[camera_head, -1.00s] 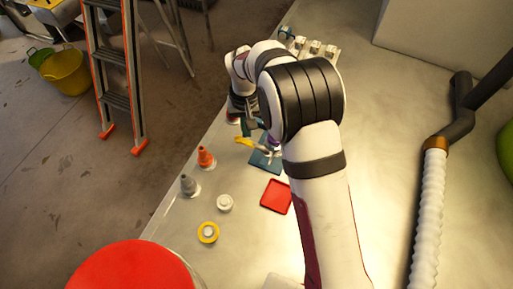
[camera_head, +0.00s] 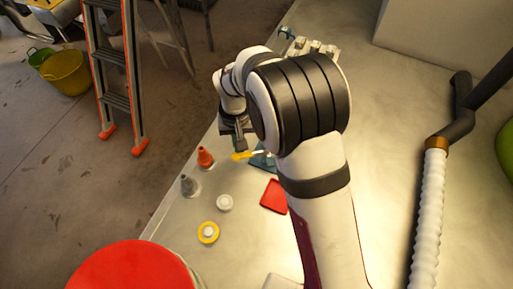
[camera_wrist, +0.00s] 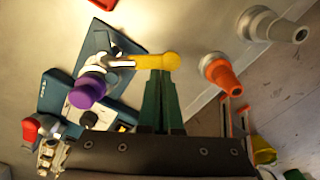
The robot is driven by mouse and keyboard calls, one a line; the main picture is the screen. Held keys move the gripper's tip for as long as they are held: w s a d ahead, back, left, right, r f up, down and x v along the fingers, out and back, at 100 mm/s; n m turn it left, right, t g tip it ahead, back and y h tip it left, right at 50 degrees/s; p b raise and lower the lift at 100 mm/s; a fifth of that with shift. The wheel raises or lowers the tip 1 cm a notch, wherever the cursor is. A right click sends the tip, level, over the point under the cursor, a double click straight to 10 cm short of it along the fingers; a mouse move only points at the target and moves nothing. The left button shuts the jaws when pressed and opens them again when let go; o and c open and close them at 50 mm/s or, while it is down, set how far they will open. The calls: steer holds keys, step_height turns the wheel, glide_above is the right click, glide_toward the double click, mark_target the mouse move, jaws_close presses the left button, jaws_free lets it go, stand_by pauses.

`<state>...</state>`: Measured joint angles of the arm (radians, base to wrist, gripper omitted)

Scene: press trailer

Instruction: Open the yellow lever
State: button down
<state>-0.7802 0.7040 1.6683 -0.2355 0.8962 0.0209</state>
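The yellow lever (camera_wrist: 155,61) shows in the wrist view with its rounded end at the fingertips and its metal stem running left to a fixture with a purple knob (camera_wrist: 86,92). The fixture stands on a dark blue base plate (camera_wrist: 92,42). In the head view the lever (camera_head: 243,156) points left from the plate, just below my gripper (camera_head: 238,146). In the wrist view the green fingers of my gripper (camera_wrist: 160,74) are together, right at the lever's yellow end. Whether they touch it, I cannot tell. My arm hides most of the fixture in the head view.
An orange cone (camera_head: 205,157) and a grey cone (camera_head: 190,185) stand near the table's left edge. A white round piece (camera_head: 224,202), a yellow ring piece (camera_head: 208,232) and a red tray (camera_head: 275,197) lie nearer. A large red round top (camera_head: 130,268) is at the front left.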

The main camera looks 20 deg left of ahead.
steer(key=shift+s+d, duration=0.4)
steer(key=shift+s, duration=0.2)
steer(key=shift+s+d, duration=0.4)
steer(key=shift+s, duration=0.2)
